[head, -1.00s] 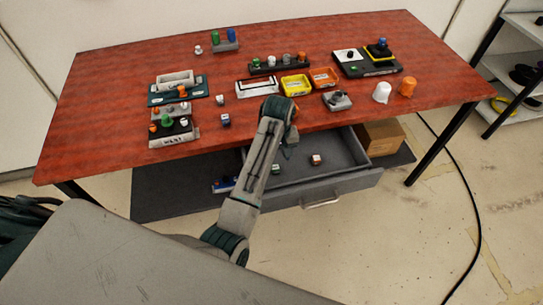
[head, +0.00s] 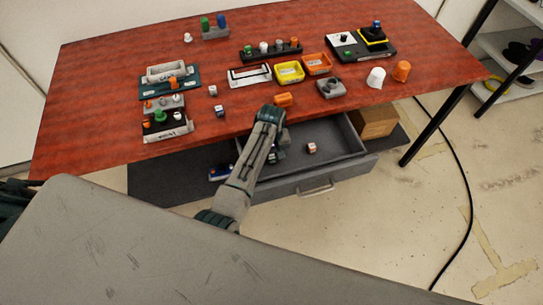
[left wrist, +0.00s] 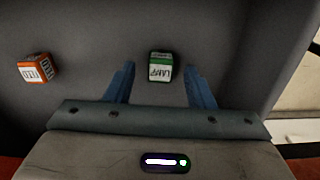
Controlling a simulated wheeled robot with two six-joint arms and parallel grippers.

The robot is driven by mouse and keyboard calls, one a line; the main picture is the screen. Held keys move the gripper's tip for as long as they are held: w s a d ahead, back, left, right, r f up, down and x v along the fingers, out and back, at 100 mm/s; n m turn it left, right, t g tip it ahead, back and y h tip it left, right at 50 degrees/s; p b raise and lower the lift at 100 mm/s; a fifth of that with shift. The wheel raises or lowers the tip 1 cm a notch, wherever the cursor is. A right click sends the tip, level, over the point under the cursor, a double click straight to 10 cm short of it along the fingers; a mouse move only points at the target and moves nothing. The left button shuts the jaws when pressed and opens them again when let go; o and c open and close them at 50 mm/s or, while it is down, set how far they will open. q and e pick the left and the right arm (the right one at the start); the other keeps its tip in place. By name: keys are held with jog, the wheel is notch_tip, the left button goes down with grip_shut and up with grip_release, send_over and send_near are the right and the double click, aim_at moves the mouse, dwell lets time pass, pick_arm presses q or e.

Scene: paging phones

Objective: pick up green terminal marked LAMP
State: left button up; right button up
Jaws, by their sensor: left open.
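The green terminal (left wrist: 160,67) has a white face marked LAMP and lies on the grey drawer floor in the left wrist view. My left gripper (left wrist: 161,72) is open, with one blue finger on each side of the terminal and a gap to both. In the head view my left arm reaches over the table's front edge, with its hand above the open drawer (head: 335,178). The arm hides much of that part of the drawer, and I cannot make out the terminal clearly there. My right gripper is not in view.
An orange-and-white cube (left wrist: 38,68) lies left of the terminal in the wrist view; it also shows in the drawer in the head view (head: 311,147). The drawer walls surround the hand. The red table (head: 110,90) above holds trays, blocks and pegs.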

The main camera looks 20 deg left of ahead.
pick_arm(q)
jog(key=shift+f, duration=0.7)
jog(key=c, duration=1.1)
jog(key=shift+o, duration=0.2)
